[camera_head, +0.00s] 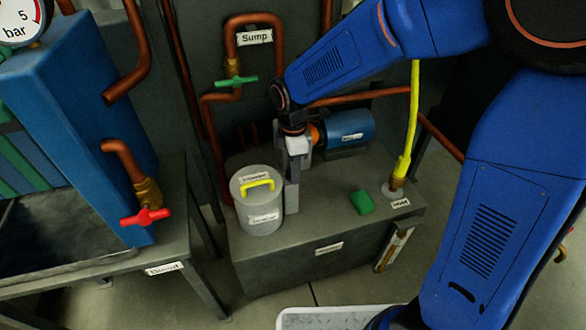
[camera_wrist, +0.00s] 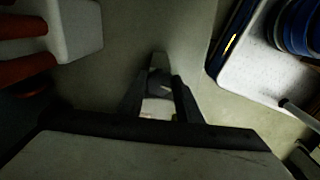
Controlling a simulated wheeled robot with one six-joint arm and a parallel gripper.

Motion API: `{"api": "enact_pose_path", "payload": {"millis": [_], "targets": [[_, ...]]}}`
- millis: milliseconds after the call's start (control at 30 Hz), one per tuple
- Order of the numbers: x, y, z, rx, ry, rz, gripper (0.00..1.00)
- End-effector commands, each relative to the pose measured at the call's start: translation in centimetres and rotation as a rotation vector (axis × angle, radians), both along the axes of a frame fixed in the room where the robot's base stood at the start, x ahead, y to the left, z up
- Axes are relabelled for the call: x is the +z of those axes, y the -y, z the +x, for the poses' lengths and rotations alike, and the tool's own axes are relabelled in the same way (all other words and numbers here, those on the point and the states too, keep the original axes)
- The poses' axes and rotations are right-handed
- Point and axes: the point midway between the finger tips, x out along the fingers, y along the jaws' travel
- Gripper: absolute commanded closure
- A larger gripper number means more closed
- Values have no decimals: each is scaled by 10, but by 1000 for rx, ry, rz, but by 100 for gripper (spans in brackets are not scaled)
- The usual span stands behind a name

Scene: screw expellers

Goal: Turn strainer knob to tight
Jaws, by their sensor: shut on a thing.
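The grey strainer canister (camera_head: 262,222) stands on the grey tank top in the head view. It has a yellow handle (camera_head: 257,184) on its lid and white labels too blurred to read with certainty. My gripper (camera_head: 292,205) points down close against the canister's right side. In the wrist view, the dark fingers of my gripper (camera_wrist: 160,85) are close together. A small pale piece (camera_wrist: 157,107) shows between them, which I take to be the strainer knob. Its shape and turn position are mostly hidden by the fingers.
A blue motor (camera_head: 345,127) lies behind my gripper. A green block (camera_head: 361,202) and a yellow hose (camera_head: 408,150) are to the right on the tank. A red valve (camera_head: 145,217) on a copper pipe is at left. A white tray (camera_head: 340,318) is in front.

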Motion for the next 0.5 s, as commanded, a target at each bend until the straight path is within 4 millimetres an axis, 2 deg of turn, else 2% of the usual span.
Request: {"api": "enact_pose_path", "payload": {"millis": [500], "targets": [[0, 0, -2, -487, 1, 0, 91]]}}
